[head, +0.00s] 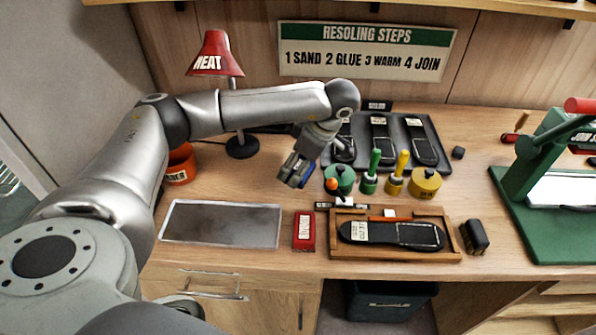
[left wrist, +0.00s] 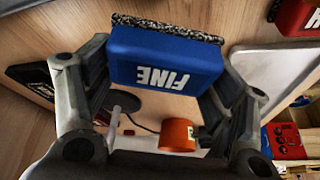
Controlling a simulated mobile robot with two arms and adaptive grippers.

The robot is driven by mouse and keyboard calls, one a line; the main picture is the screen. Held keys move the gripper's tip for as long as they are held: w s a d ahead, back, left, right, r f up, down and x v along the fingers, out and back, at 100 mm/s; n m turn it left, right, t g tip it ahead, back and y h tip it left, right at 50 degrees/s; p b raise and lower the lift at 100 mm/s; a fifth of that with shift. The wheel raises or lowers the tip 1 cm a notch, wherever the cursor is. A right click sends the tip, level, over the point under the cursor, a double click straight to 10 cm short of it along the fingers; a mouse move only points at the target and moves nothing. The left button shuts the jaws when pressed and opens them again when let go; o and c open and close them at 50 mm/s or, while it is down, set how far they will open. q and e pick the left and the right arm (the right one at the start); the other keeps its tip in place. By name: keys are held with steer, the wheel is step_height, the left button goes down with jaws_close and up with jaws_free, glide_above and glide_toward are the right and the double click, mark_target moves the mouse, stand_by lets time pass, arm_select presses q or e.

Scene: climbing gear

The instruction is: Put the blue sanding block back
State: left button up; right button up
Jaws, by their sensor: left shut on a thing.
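The blue sanding block (left wrist: 150,62), marked FINE and edged with a speckled grey abrasive layer, is held between both fingers of my left gripper (left wrist: 165,85) in the left wrist view. In the head view, my left gripper (head: 297,172) is above the bench, in front of the left end of the dark sole tray. A red block (head: 304,231) with a white label lies on the bench, left of the wooden frame. My right gripper is not in view.
The dark tray (head: 437,165) holds several soles. Green and yellow pots (head: 426,184) and brushes stand before it. A wooden frame (head: 400,256) holds a sole. A grey plate (head: 222,224), red lamp (head: 214,55), orange bucket (head: 181,165) and green press (head: 540,225) flank the work area.

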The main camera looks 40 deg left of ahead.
arm_select(q)
steer(key=shift+w+a+f, duration=0.1)
steer(key=shift+w+f, duration=0.05)
steer(key=shift+f, duration=0.1)
step_height(320, 180, down, 2)
steer(key=shift+f+p, duration=0.1)
steer(key=shift+p, duration=0.6)
steer(key=shift+w+f, duration=0.1)
steer(key=shift+f, duration=0.45)
steer(key=shift+f, duration=0.1)
steer(key=o, duration=0.5)
steer(key=shift+f, duration=0.1)
steer(key=shift+c, duration=0.2)
steer(key=o, duration=0.5)
steer(key=shift+c, duration=0.2)
